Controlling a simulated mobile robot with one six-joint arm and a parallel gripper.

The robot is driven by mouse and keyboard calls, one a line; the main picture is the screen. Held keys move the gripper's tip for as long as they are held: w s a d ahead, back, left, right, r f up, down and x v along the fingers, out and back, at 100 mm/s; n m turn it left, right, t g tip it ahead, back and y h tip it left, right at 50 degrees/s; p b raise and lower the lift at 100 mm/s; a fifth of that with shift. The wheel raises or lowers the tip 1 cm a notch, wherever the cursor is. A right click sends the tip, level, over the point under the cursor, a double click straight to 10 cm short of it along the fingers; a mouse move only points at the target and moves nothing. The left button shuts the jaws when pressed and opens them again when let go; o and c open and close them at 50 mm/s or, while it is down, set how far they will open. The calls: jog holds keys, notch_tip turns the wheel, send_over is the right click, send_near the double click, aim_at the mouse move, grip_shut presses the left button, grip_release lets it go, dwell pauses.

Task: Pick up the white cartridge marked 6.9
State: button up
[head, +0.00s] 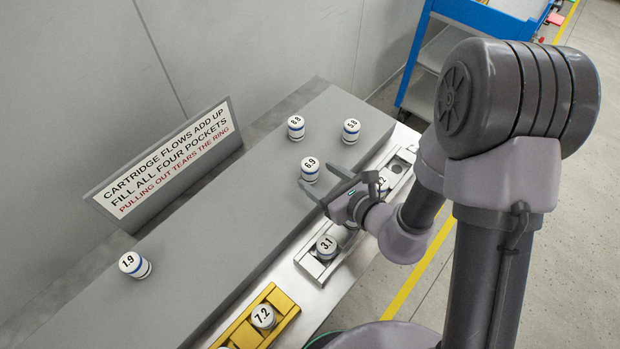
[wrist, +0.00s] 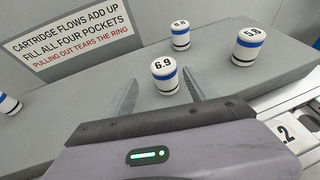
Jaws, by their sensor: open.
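The white cartridge marked 6.9 (head: 310,168) stands upright on the grey bench top, with a blue band and a dark band below its cap. In the wrist view the 6.9 cartridge (wrist: 165,74) is ahead of my gripper, between the lines of its two fingers. My gripper (head: 321,180) is open, with its fingers spread and pointing at the cartridge. In the wrist view the open fingers (wrist: 162,92) hold nothing. I cannot tell whether the fingertips reach past the cartridge's near side.
Cartridges 8.8 (head: 295,127) and 5.8 (head: 351,130) stand just behind; 1.9 (head: 134,264) stands far left. Cartridge 3.1 (head: 326,246) sits in a silver rack (head: 306,262), 7.2 (head: 263,317) in a yellow rack (head: 285,301). A sign (head: 165,160) stands at the back.

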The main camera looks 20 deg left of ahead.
aim_at(316, 170)
jog(key=x, duration=0.3)
jog(key=b+x, duration=0.1)
jog(key=x, duration=0.1)
jog(key=shift+w+a+f+b, duration=0.1)
jog(key=shift+w+a+b, duration=0.15)
jog(key=shift+w, duration=0.3)
jog(key=shift+d, duration=0.1)
grip_shut()
